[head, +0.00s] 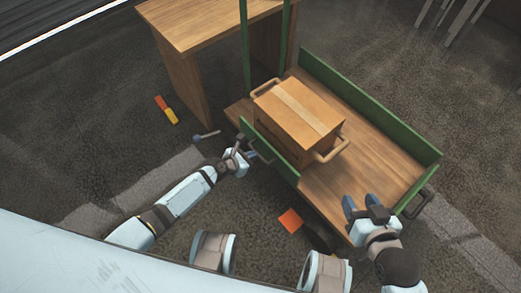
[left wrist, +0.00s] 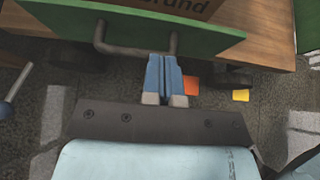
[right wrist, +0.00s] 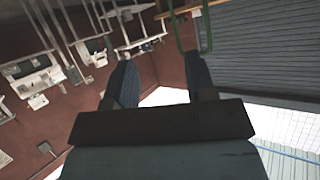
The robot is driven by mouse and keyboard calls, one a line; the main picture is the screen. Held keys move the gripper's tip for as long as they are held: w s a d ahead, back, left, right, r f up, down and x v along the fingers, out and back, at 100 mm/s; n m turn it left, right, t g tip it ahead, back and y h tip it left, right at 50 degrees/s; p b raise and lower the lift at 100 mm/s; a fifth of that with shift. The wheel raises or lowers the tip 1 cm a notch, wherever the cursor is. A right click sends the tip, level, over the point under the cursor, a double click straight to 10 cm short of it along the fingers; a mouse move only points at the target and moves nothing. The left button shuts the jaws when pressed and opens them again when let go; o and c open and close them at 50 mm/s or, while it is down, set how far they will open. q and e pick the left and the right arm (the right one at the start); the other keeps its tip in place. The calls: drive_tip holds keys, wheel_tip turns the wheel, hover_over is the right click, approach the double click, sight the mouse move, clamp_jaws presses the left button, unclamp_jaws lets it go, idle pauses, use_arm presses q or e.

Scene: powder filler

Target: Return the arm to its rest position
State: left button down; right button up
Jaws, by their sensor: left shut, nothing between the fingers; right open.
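My left gripper (head: 250,154) is low beside the near-left green end panel of a wooden cart. In the left wrist view its blue fingers (left wrist: 164,80) are shut together with nothing between them. They point at the grey handle (left wrist: 135,47) on the green panel (left wrist: 70,22); whether they touch it I cannot tell. My right gripper (head: 360,205) is at the cart's near right corner, its blue fingers apart. In the right wrist view the fingers (right wrist: 160,82) are spread and empty, facing the room's red wall.
A cardboard box (head: 298,112) with handles sits on the cart deck (head: 365,175). A wooden table (head: 190,22) stands behind. An orange square (head: 290,220), a red-yellow object (head: 166,110) and a grey tool (head: 206,136) are on the floor.

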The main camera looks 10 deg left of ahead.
use_arm(q)
drive_tip(key=shift+p+v, duration=0.55)
drive_tip(key=shift+v, duration=1.6)
